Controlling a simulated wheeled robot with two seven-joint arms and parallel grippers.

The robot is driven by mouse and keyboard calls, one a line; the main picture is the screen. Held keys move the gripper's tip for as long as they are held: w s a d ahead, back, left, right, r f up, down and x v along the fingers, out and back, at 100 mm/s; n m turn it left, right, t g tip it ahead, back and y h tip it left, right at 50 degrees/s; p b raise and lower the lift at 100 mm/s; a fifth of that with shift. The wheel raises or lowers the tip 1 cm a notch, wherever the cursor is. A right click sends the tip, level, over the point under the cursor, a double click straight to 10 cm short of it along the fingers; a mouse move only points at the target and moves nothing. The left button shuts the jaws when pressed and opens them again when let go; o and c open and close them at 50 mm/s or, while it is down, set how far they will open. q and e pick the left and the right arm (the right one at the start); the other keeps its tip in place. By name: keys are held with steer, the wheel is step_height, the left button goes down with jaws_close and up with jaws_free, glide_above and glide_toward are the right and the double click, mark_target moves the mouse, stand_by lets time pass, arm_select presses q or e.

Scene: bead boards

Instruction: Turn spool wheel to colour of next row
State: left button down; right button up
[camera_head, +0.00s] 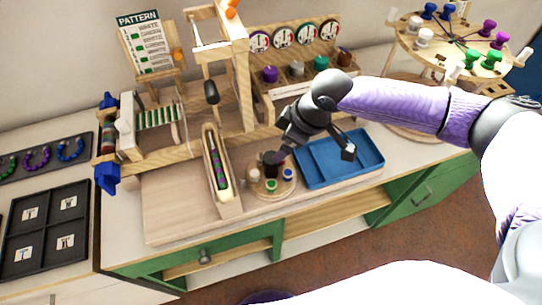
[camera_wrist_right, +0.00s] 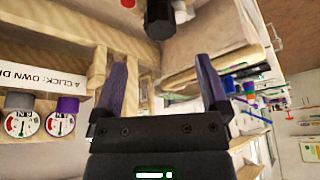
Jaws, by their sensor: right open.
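A round wooden wheel (camera_head: 445,45) at the top right of the head view carries blue, purple, green and white spools. The green and white spools are on its near side. My left gripper is not in view.
A blue tray (camera_head: 372,138) lies right of the small stand, and a long wooden trough (camera_head: 232,207) lies left. Several dials with coloured knobs (camera_head: 270,74) stand behind. A wooden frame (camera_head: 246,95) with a black handle (camera_head: 211,92) rises left of my gripper.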

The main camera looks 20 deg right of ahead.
mark_target(271, 167)
steer(key=b+x, duration=0.2)
steer(key=x, duration=0.6)
steer(key=shift+a+f, duration=0.15)
steer(key=shift+f, duration=0.05)
